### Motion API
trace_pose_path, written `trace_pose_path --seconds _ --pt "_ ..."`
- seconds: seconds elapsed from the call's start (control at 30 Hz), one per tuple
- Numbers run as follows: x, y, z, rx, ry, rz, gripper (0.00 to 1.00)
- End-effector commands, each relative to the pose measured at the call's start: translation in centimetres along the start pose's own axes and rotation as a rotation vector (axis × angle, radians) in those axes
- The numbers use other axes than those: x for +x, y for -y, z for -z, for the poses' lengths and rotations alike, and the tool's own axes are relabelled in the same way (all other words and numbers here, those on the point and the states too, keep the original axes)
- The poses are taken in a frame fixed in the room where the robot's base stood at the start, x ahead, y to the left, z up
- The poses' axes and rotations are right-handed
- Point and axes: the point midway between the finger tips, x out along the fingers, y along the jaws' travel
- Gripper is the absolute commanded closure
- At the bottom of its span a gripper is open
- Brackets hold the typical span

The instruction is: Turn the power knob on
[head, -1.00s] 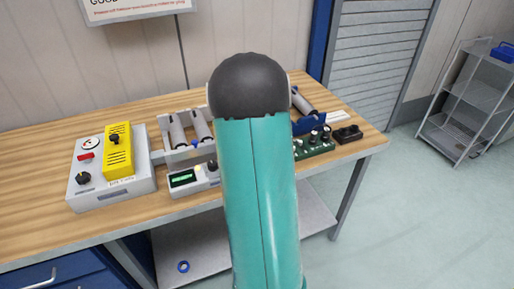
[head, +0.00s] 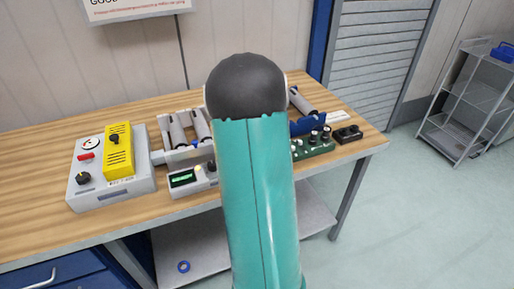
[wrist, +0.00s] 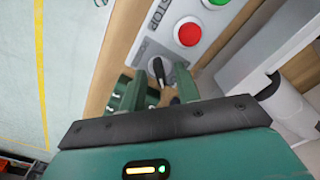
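In the wrist view a grey control panel (wrist: 172,14) carries a red button (wrist: 188,33), a green button at the top edge, and a dark knob (wrist: 158,68) on a round grey base. Part of a printed label shows beside the knob. My gripper (wrist: 160,88) is open, its two green fingers apart, with the knob appearing between their tips; I cannot tell whether they touch it. In the head view my teal arm hides the gripper. That view shows a grey box (head: 130,190) with a black knob (head: 83,179), and a white device (head: 185,190) with a green display and small knob.
A wire shelf cart (head: 465,110) stands at the right. The floor between is clear.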

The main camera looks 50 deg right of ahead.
Motion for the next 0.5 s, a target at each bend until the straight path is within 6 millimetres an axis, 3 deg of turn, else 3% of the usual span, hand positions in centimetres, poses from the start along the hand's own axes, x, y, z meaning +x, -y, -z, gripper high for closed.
trace_pose_path --seconds 0.27,0.5 --pt "-1.3 0.0 0.0 -0.001 -0.002 0.001 0.68" --pt "-6.0 0.1 0.0 -0.002 -0.003 0.002 0.68"
